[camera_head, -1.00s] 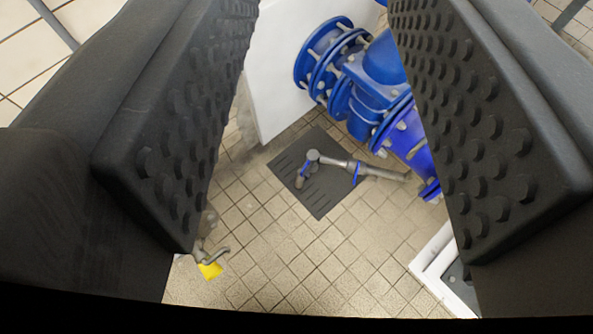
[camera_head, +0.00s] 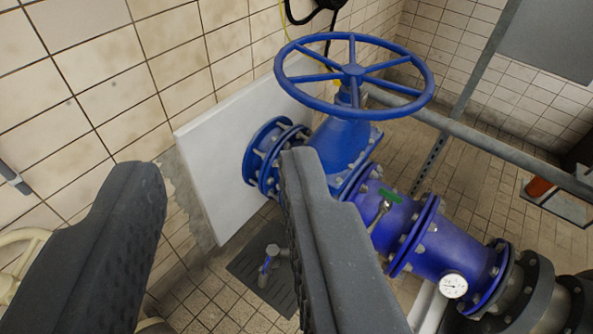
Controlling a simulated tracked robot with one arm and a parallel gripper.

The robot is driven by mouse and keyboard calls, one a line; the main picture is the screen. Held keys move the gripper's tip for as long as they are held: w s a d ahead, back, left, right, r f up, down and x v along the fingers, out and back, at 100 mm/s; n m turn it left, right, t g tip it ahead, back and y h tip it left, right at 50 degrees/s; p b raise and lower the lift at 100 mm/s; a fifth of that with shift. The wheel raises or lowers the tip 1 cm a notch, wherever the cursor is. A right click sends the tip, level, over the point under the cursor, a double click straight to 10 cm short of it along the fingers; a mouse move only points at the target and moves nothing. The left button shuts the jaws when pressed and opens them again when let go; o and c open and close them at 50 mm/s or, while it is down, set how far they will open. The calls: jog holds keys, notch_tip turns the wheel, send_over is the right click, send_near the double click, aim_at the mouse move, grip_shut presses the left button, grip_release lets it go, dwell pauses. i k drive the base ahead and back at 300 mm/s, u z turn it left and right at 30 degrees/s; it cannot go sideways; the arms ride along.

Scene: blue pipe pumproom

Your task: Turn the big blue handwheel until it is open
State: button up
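The big blue handwheel (camera_head: 409,107) sits on top of a blue valve body (camera_head: 345,146) in the upper middle of the view. It has a round rim, several spokes and a central hub. My gripper (camera_head: 222,168) is open, its two dark fingers wide apart in the lower left and middle. Nothing is between the fingers but a view of the wall panel and floor. The wheel is beyond and up to the right of the fingertips, apart from them. The right finger hides part of the valve and pipe.
A blue pipe (camera_head: 455,252) with flanges and a gauge (camera_head: 453,285) runs to the lower right. A grey rail (camera_head: 470,130) passes behind the wheel to the right. A white panel (camera_head: 225,160) stands against the tiled wall. A small tap (camera_head: 270,258) is above a floor grate.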

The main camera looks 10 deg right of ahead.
aim_at(352, 75)
jog(key=z, duration=0.8)
jog(key=i, duration=1.75)
jog(key=z, duration=0.1)
